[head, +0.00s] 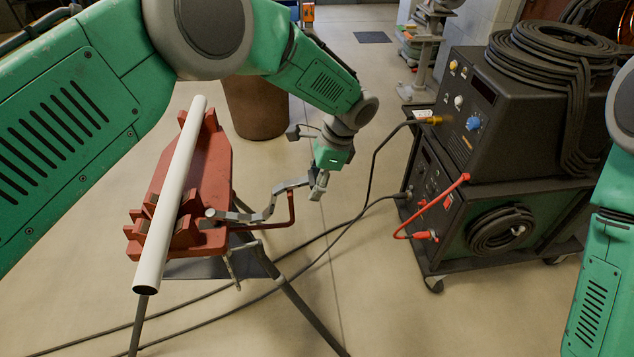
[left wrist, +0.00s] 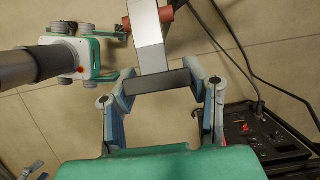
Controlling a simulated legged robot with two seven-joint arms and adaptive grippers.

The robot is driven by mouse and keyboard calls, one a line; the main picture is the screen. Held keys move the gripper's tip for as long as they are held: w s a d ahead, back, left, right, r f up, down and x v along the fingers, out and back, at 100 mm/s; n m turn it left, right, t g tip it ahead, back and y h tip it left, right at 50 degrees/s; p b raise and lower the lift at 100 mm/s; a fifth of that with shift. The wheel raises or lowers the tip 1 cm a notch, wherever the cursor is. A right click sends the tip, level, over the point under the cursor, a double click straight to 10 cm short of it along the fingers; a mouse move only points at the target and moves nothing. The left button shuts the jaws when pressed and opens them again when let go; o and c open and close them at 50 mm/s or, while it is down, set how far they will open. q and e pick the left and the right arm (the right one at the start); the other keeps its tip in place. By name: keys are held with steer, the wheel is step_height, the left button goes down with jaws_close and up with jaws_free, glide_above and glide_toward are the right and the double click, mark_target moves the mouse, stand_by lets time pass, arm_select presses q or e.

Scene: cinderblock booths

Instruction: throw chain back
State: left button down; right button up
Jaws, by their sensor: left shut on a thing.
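The red pipe stand (head: 215,165) stands left of centre in the head view. A long white pipe (head: 170,205) lies across its top. The grey link chain (head: 265,214) leaves the stand near the pipe and stretches right to my left gripper (head: 319,184). The left gripper is shut on the chain's end and holds it out to the right of the stand. In the left wrist view, a dark end bar sits between the fingers (left wrist: 158,84) and pale chain links (left wrist: 148,35) run from it. My right arm shows at the right edge in the head view; its gripper is outside that view.
A welding machine (head: 470,105) on a wheeled cart stands to the right, with coiled black cable (head: 550,50) on top. Black cables (head: 330,235) cross the floor and hang near my left gripper. A brown bin (head: 257,108) stands behind the stand.

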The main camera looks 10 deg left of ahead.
arm_select(q)
steer(key=shift+w+d, duration=0.1)
steer(key=shift+w, duration=0.05)
steer(key=c, duration=0.8)
jaws_free()
steer(key=shift+r, duration=0.1)
steer(key=shift+r, duration=0.25)
steer(key=v, duration=1.1)
steer(key=shift+w+d+r, duration=0.1)
steer(key=shift+d+r, duration=0.05)
steer(key=shift+d, duration=0.1)
